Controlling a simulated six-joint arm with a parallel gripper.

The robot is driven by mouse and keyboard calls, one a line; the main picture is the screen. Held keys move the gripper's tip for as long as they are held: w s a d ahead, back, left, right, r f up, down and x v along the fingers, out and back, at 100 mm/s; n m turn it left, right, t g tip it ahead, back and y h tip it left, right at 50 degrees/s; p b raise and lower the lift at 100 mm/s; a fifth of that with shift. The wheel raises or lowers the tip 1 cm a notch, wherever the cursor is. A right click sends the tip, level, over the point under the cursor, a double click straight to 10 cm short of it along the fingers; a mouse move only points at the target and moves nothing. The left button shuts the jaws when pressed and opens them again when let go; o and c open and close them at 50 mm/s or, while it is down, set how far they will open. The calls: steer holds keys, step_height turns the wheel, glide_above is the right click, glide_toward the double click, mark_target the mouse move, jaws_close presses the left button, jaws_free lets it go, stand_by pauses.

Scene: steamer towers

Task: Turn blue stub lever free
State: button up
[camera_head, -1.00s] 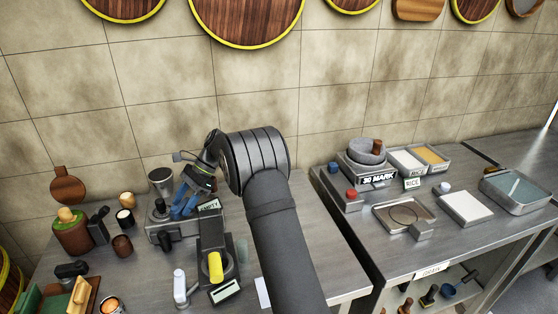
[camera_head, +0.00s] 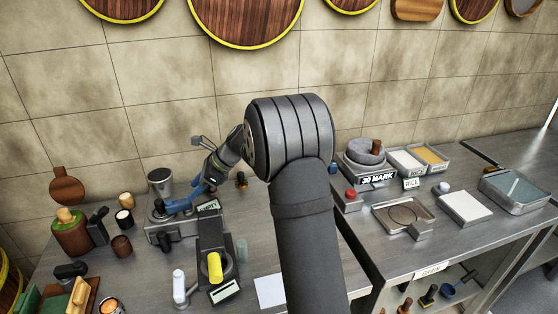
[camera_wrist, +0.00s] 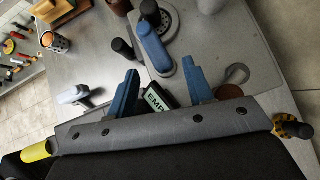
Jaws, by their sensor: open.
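The blue stub lever (camera_wrist: 153,47) shows in the wrist view as a short blue bar on a rounded grey plate, with a dark knob at its far end. My gripper (camera_wrist: 160,68) is open, its two blue fingers apart on either side of the lever's near end. I cannot tell whether they touch it. In the head view my gripper (camera_head: 172,207) reaches left, low over the grey metal box (camera_head: 172,231). There its blue fingers and the lever cannot be told apart.
An EMPTY sign (camera_head: 208,207) stands close to my gripper, near a dark fixture with a yellow handle (camera_head: 215,267). A metal cup (camera_head: 160,179) stands behind the box. A brown cup (camera_head: 121,246) and dark-handled items are on the left.

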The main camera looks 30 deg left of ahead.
steer(key=v, duration=1.1)
steer(key=w+d+t, duration=0.2)
steer(key=w+d, duration=0.2)
steer(key=d, duration=0.3)
steer(key=w+d+r+t, duration=0.1)
steer(key=w+d, duration=0.2)
steer(key=d, duration=0.4)
steer(key=shift+w+d+t, duration=0.25)
steer(key=shift+w+t, duration=0.1)
steer(key=shift+t, duration=0.05)
steer(key=shift+r, duration=0.1)
steer(key=n+g+h, duration=0.2)
steer(key=n+g, duration=0.1)
steer(key=g, duration=0.3)
glide_toward(181, 201)
steer(key=x, duration=1)
steer(key=shift+s+a, duration=0.15)
steer(key=c, duration=1)
